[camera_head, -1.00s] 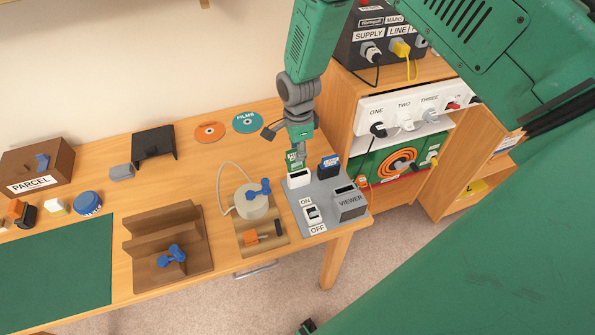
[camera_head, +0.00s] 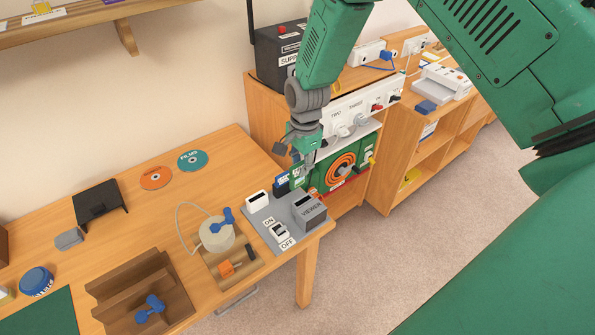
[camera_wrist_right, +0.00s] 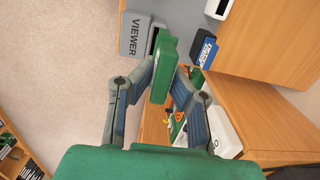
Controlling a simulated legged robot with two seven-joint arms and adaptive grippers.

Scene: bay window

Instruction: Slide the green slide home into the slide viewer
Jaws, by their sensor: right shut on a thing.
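My right gripper (camera_head: 306,166) is shut on the green slide (camera_head: 297,179), which hangs below its fingers behind the viewer in the head view. In the right wrist view the green slide (camera_wrist_right: 164,68) stands between the two fingertips. The grey slide viewer (camera_head: 311,212) sits at the right end of the grey base plate. Its dark slot is on top, and the slide is apart from it. The viewer (camera_wrist_right: 137,36) also shows left of the slide in the right wrist view. My left gripper is out of view.
A blue slide (camera_head: 282,184) stands in its holder close to the green slide. An empty white holder (camera_head: 257,200) and an ON/OFF switch (camera_head: 279,231) share the plate. Open floor lies to the right.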

